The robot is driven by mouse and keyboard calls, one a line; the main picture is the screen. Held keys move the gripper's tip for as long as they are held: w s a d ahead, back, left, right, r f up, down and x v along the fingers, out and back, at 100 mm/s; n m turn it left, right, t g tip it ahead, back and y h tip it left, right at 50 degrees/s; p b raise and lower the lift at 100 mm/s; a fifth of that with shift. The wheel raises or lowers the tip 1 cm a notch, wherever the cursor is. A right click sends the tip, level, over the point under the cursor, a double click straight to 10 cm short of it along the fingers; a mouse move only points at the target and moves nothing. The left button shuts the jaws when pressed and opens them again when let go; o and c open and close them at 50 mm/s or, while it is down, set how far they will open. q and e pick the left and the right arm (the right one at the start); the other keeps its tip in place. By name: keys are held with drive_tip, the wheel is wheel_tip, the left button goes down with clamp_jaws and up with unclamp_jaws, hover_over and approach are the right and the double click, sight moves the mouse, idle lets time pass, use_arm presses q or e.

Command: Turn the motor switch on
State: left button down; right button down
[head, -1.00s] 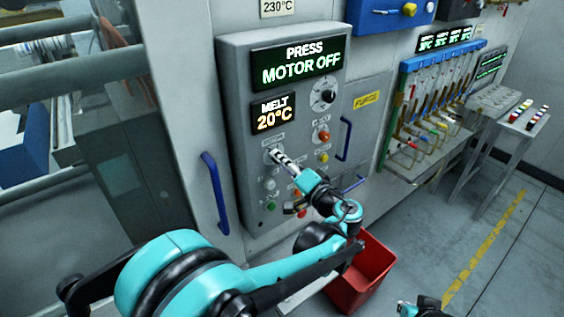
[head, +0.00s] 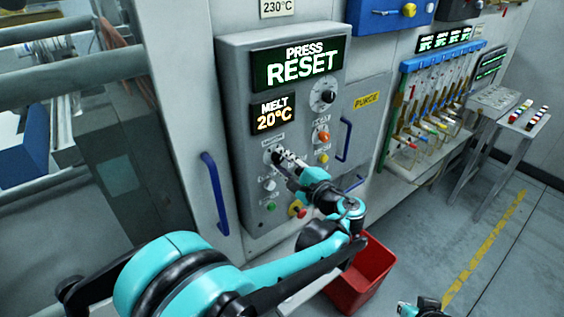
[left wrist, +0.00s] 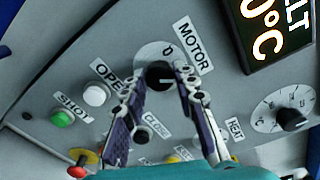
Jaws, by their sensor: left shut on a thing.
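The motor switch (left wrist: 160,74) is a black knob on a pale round plate under a MOTOR label in the left wrist view. My left gripper (left wrist: 168,88) has its fingers on either side of this knob and is shut on it. The panel's upper display (head: 295,66) reads PRESS RESET. Only a small part of my right arm shows at the bottom edge; its gripper cannot be made out.
A MELT 20°C display (head: 273,115) sits above the switch. A red bin (head: 365,275) stands below on the floor.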

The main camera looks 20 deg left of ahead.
use_arm(q)
drive_tip(key=shift+m, duration=0.5)
drive_tip(key=c, duration=1.2)
unclamp_jaws()
drive_tip(key=shift+o, duration=0.2)
drive_tip(key=shift+d, duration=0.1)
drive_tip(key=v, duration=1.2)
drive_tip(key=shift+f, duration=0.1)
